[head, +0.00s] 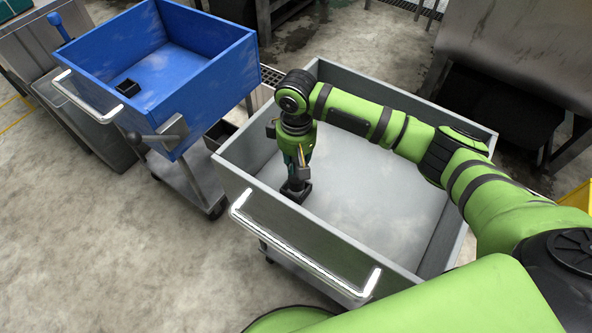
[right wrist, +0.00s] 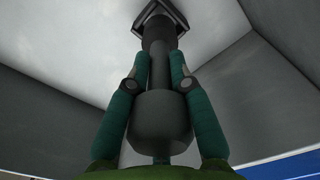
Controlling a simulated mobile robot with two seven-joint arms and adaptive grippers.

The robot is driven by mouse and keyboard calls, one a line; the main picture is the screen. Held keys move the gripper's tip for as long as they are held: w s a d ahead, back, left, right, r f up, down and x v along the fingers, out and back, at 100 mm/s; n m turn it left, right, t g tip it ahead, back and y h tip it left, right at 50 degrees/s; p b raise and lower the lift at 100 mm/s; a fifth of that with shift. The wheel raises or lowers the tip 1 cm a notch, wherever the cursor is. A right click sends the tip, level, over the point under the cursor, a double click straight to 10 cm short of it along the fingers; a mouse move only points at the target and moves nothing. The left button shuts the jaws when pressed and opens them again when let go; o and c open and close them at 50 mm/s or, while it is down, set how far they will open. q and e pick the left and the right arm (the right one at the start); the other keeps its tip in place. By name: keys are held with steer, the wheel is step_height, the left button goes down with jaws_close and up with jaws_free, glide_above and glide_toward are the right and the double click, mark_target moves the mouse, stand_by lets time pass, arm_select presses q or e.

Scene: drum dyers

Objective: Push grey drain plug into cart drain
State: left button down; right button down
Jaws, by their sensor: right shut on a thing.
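My right gripper (head: 298,170) reaches down into the grey cart (head: 262,210), near its left corner. In the right wrist view its two teal fingers (right wrist: 156,68) are shut on the grey drain plug (right wrist: 160,122), a dark piece with a rounded bulb and a narrower shaft. The plug's far end meets the dark square drain (right wrist: 177,10) on the cart floor. How deep it sits in the drain cannot be told. In the head view the drain (head: 295,194) shows right under the gripper. My left gripper is not in view.
A dark metal machine (head: 520,40) stands behind at the right. Concrete floor is clear at lower left.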

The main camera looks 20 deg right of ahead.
steer(key=shift+w+f, duration=0.15)
steer(key=shift+w, duration=0.1)
steer(key=shift+f, duration=2)
steer(key=c, duration=1.1)
jaws_free()
steer(key=shift+f, duration=0.15)
step_height(320, 180, up, 12)
steer(key=shift+r, duration=0.2)
steer(key=shift+p, duration=0.35)
